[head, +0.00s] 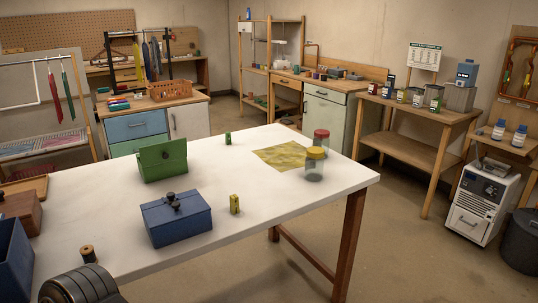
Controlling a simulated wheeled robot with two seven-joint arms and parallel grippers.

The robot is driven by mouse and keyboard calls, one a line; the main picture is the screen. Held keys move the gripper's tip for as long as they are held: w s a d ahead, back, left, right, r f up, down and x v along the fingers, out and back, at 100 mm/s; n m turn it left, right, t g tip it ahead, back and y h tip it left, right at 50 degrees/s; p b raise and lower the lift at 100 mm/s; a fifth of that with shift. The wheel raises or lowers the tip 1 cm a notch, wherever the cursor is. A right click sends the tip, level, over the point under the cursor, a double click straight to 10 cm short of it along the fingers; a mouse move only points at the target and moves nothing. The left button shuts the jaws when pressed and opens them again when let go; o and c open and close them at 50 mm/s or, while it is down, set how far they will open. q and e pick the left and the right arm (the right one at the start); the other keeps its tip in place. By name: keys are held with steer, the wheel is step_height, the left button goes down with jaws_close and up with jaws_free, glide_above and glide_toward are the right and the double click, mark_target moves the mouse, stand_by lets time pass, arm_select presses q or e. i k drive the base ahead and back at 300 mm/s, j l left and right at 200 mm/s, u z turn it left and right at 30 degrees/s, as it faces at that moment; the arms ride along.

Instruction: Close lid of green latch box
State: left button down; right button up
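The green latch box (163,170) stands on the white table, left of the middle in the head view. Its lid (162,152) is raised and stands up above the box body. The inside of the box is mostly hidden from this angle.
On the white table (290,195), a closed blue latch box (176,222) stands nearer than the green box. A small yellow-green block (235,204), a small green block (228,138), a yellow cloth (279,156), two jars (314,166) and a spool (88,254) also stand or lie there.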

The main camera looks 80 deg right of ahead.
mark_target(155, 154)
steer(key=z, duration=2.45)
